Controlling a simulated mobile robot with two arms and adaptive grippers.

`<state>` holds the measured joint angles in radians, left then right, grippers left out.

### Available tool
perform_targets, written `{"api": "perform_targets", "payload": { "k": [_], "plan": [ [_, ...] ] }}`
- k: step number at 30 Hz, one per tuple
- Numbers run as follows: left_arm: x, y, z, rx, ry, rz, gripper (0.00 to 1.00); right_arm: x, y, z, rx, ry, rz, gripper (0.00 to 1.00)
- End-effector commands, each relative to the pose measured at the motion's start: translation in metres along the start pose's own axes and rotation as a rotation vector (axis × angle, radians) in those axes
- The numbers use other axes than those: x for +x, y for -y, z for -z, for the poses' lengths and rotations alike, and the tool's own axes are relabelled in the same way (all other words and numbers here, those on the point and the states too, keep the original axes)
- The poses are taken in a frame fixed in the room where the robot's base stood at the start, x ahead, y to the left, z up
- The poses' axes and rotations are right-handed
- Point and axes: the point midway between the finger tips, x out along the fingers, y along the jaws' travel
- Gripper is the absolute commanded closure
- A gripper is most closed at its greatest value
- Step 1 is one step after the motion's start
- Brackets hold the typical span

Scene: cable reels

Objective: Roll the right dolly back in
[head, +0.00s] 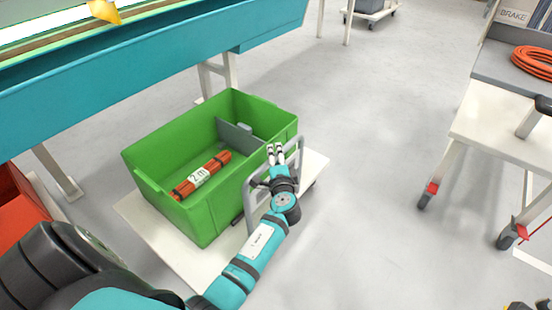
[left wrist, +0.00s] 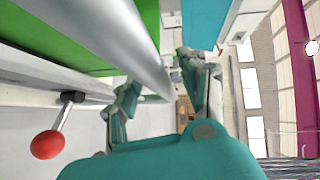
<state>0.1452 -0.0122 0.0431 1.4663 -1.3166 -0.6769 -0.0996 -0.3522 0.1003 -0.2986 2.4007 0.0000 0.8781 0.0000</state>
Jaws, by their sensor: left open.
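The white dolly (head: 313,167) stands on the floor in front of the teal bench and carries a green crate (head: 218,215). Its grey tube handle (head: 249,200) rises on the side toward my left arm. My left gripper (head: 277,150) is open at the handle's top, its fingers pointing away from me. In the left wrist view, the grey handle tube (left wrist: 115,35) runs close to the open fingers (left wrist: 165,95); whether they touch it I cannot tell. My right gripper is out of view.
An orange roll marked "2 m" (head: 203,176) lies in the crate. A red bin (head: 22,215) stands at left under the teal bench (head: 150,62). A wheeled table (head: 490,125) with an orange cable coil (head: 535,62) is at right. A red knob (left wrist: 47,145) shows near the handle. Floor between is clear.

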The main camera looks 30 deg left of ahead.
Motion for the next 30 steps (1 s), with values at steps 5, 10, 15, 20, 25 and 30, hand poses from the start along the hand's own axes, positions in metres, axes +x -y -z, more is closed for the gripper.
{"api": "perform_targets", "payload": {
  "k": [5, 10, 15, 20, 25, 30],
  "plan": [
    [0.0035, -0.0003, -0.0005, 0.000, 0.001, -0.001, 0.56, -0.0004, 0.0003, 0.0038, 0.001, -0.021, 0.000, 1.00],
    [0.0033, -0.0002, -0.0005, 0.000, 0.001, -0.001, 0.58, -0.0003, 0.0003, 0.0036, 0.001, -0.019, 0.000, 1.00],
    [0.0031, -0.0002, -0.0005, 0.000, 0.001, -0.001, 0.80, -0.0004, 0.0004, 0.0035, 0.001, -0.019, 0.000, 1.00],
    [0.0029, -0.0006, -0.0005, 0.000, 0.001, -0.001, 1.00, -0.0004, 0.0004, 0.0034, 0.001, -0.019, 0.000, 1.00],
    [0.0028, -0.0012, -0.0005, 0.001, 0.001, -0.002, 1.00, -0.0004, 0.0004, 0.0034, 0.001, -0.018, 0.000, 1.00],
    [0.0026, -0.0017, -0.0007, 0.002, 0.001, -0.003, 1.00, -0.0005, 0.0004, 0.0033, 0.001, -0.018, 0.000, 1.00]
  ]
}}
